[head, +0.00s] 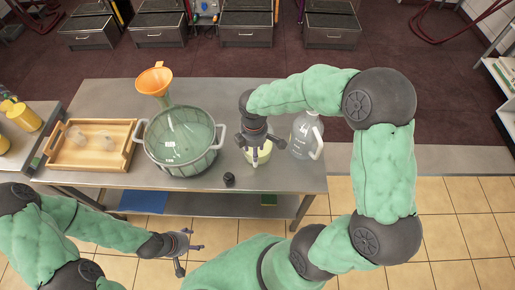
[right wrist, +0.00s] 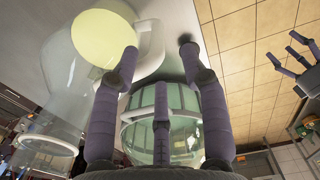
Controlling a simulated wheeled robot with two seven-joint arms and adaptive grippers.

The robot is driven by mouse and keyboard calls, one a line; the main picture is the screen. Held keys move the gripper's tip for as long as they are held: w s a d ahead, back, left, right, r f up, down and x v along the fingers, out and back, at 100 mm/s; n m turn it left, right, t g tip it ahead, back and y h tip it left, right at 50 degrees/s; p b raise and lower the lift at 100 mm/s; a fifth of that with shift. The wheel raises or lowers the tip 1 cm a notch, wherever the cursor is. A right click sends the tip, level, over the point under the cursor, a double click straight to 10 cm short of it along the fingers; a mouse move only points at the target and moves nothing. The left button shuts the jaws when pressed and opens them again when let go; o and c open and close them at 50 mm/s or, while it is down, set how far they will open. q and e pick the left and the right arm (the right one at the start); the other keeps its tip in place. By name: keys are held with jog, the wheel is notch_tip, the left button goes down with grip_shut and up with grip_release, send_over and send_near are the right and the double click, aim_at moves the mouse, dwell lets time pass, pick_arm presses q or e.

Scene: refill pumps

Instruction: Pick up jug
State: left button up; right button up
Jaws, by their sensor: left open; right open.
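A clear jug (head: 266,157) with pale yellow contents stands on the steel table. My right gripper (head: 262,141) is over it in the head view and hides much of it. In the right wrist view, the jug's yellow contents (right wrist: 101,38) and pale handle show beyond the spread fingers of the right gripper (right wrist: 160,75). That gripper is open and empty; I cannot tell if it touches the jug. My left gripper (head: 186,245) is open and empty in front of the table, low in the head view. It also shows in the right wrist view (right wrist: 293,55).
A clear bottle with a handle (head: 303,138) stands just right of the jug. A small black cap (head: 229,179) lies at the front edge. A big green glass bowl (head: 184,138), an orange funnel (head: 155,80) and a wooden tray (head: 70,155) stand to the left.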

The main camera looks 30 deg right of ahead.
jog(key=shift+d+f+b, duration=0.2)
jog(key=shift+f+b, duration=0.35)
jog(key=shift+f, duration=2.95)
grip_shut()
jog(key=shift+w+r, duration=0.1)
jog(key=shift+w, duration=0.05)
